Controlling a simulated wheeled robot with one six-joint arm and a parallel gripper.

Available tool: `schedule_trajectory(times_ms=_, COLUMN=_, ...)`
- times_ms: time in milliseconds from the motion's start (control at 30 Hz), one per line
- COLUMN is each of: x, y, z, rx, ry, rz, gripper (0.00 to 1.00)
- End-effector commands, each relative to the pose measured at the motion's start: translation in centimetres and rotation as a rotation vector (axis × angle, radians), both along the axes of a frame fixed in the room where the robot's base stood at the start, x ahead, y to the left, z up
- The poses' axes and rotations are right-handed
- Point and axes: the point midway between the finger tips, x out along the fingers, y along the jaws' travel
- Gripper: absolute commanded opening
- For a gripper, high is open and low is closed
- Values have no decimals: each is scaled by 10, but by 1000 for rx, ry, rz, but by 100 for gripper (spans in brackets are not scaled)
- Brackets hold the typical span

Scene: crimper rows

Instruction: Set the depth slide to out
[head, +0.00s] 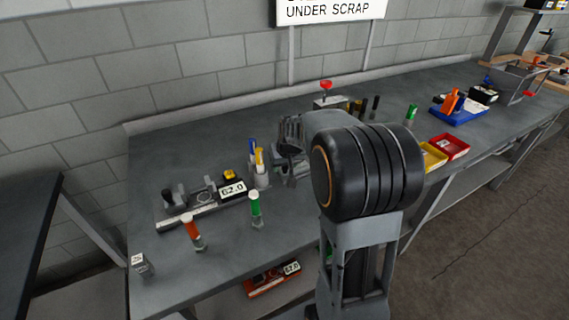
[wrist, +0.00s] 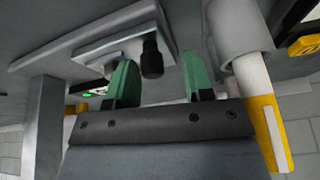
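My gripper (head: 291,150) is over the bench, left of my arm's large black joint in the head view. In the wrist view its two green fingers (wrist: 161,72) are spread apart with nothing clamped between them. A black knob (wrist: 152,58) on a pale grey plate (wrist: 90,42) shows between the fingers, closer to the left one; I cannot tell whether it touches. The knob may belong to the depth slide, but no readable mark confirms this or its setting. In the head view my gripper and arm hide part of the bench there.
A red-knobbed device (head: 327,101) stands behind. Red and blue trays lie right.

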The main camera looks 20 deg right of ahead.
Motion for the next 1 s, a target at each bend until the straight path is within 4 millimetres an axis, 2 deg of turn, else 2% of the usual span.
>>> schedule_trajectory(times_ms=233, x=-1, y=-2, z=1, rx=-1, ry=-1, rz=-3, gripper=47)
schedule_trajectory(times_ms=367, x=-5, y=-2, z=13, rx=-3, ry=-3, rz=-2, gripper=47)
schedule_trajectory(times_ms=800, x=-38, y=-1, z=92, rx=-3, ry=-5, rz=-2, gripper=47)
schedule_trajectory(times_ms=1000, x=-48, y=0, z=116, rx=-1, ry=-3, rz=-3, gripper=47)
